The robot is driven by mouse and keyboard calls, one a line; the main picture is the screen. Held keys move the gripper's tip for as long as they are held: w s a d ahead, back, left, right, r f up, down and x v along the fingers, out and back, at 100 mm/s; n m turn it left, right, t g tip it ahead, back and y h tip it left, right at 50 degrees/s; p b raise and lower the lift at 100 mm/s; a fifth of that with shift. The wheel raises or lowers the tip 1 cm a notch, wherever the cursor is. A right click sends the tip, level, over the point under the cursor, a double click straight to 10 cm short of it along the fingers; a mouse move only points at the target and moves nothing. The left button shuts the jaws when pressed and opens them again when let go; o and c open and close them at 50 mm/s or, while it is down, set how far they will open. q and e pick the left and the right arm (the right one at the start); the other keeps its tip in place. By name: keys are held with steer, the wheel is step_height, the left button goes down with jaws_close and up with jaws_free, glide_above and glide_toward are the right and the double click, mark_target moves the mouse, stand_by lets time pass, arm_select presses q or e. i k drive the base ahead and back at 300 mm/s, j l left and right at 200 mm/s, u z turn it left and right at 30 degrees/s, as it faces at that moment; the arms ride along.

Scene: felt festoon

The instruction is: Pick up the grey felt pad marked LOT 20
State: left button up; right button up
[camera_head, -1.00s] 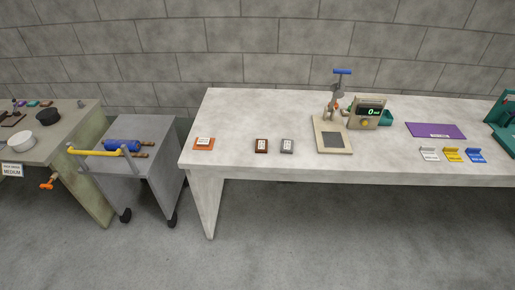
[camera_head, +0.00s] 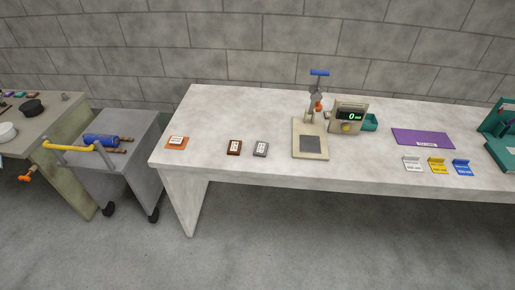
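A small grey pad (camera_head: 261,148) with a white label lies flat on the pale table, left of the middle. Its label is too small to read. A dark brown pad (camera_head: 234,147) with a similar label lies just to its left, with a small gap between them. Neither of my grippers shows in this view.
A beige press (camera_head: 310,150) with a blue handle and a display unit (camera_head: 348,117) stand right of the pads. A purple mat (camera_head: 423,138) and several coloured cards lie further right. A grey cart (camera_head: 123,167) stands left of the pale table (camera_head: 270,182). Bare tabletop surrounds the pads.

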mark_target(261, 148)
steer(key=i+l+u, duration=0.1)
steer(key=i+l, duration=0.6)
